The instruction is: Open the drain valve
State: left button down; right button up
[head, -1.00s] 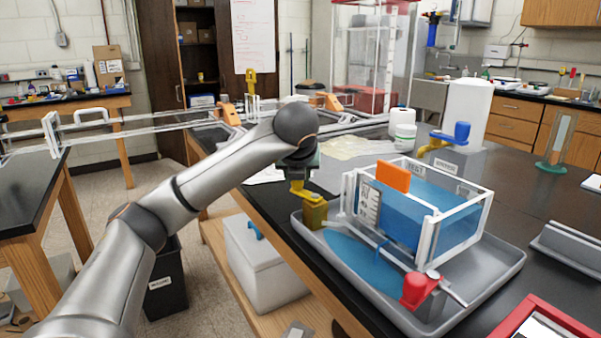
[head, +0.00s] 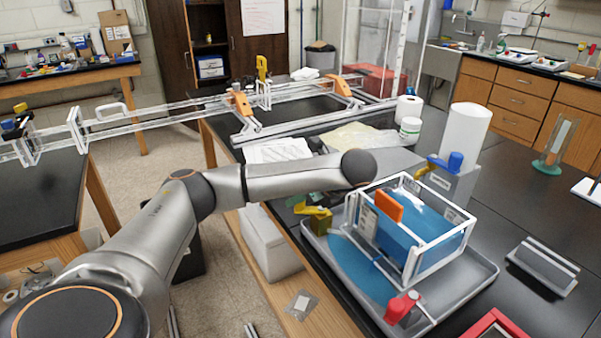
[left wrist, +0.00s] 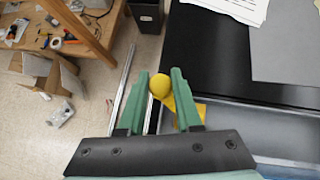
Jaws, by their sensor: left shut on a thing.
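My left gripper (left wrist: 159,88) shows in the left wrist view with its two green fingers on either side of a round yellow knob. It is shut on this knob, the end of the yellow valve handle (left wrist: 159,82). The yellow valve (head: 318,222) stands at the left corner of a grey tray (head: 470,285) in the head view; my forearm hides most of the gripper there. A red-handled valve (head: 402,306) is at the tray's front, and a blue-handled valve (head: 452,163) is behind the tank. My right gripper is not in view.
A clear tank (head: 425,250) with blue water and an orange plate (head: 389,206) stands in the tray, close to my arm. Blue liquid lies in the tray. A white cylinder (head: 466,130) stands behind.

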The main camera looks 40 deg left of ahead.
pick_arm(q)
jog(key=n+p, duration=0.1)
jog(key=g+p, duration=0.1)
jog(key=p, duration=0.1)
jog(key=shift+s+d+r+n, duration=0.25)
jog(key=shift+d+r+n, duration=0.05)
jog(key=shift+n, duration=0.1)
jog(key=shift+s+d+f+n+g+p, duration=0.25)
jog(key=shift+n+g+p, duration=0.35)
jog(key=shift+p, duration=0.4)
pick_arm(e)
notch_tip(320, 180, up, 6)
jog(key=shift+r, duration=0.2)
pick_arm(q)
jog(key=c, duration=0.6)
grip_release()
jog(key=v, duration=1.2)
jog(key=shift+w+r, duration=0.15)
